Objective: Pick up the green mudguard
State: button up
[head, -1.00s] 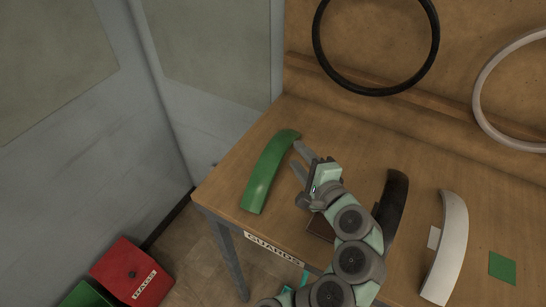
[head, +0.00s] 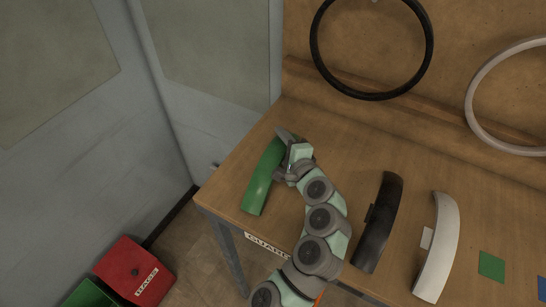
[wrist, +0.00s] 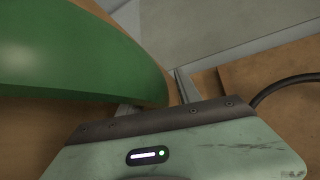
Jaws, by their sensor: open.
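The green mudguard (head: 262,183) lies on the left end of the wooden table, long and curved. It also fills the upper left of the wrist view (wrist: 70,55). My gripper (head: 286,136) is at the mudguard's far end, and my wrist hides part of that end in the head view. In the wrist view one finger is partly covered by the mudguard and the other shows just right of its tip. The jaws are open. I cannot tell whether a finger touches the mudguard.
A black mudguard (head: 378,225) and a white mudguard (head: 437,250) lie to the right on the table (head: 335,150). A black tyre (head: 316,55) is at the back board. A red bin (head: 130,272) stands on the floor at lower left.

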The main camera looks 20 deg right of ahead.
grip_shut()
dwell(0.4)
